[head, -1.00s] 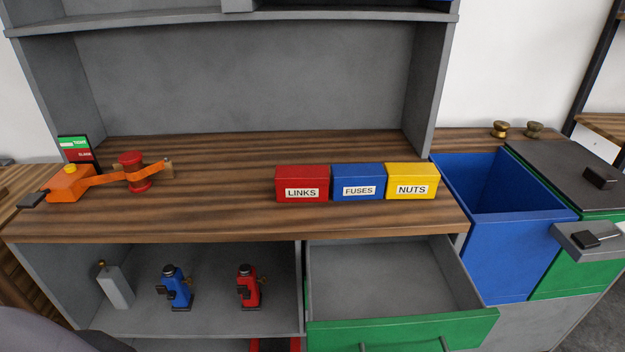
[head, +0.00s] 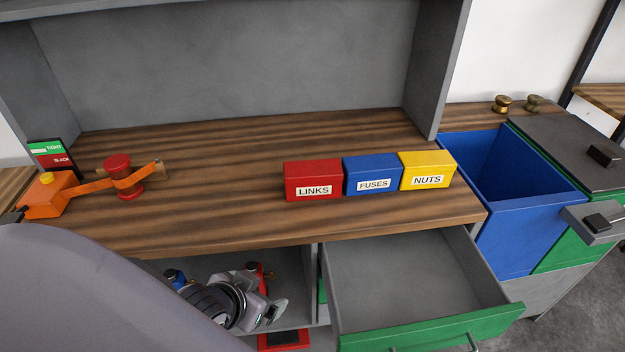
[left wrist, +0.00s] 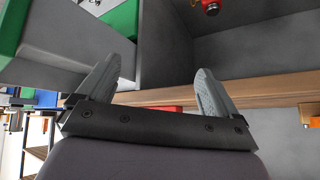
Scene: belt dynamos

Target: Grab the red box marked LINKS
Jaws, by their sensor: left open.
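The red box marked LINKS (head: 313,180) stands upright on the wooden bench top, at the left end of a row beside the blue FUSES box (head: 371,175) and the yellow NUTS box (head: 427,170). My left gripper (head: 274,297) is below the bench's front edge, in front of the open shelf, lower than the red box and to its left. The left wrist view shows its two fingers (left wrist: 158,78) apart with nothing held between them. A small red patch shows past the bench edge there; I cannot tell what it is. My right gripper is not in view.
An open grey drawer with a green front (head: 430,332) juts out right of my gripper. The bench edge overhangs above it. A blue bin (head: 525,235) stands at right. An orange belt device (head: 50,195) sits at the bench's left. Bench around the red box's front is clear.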

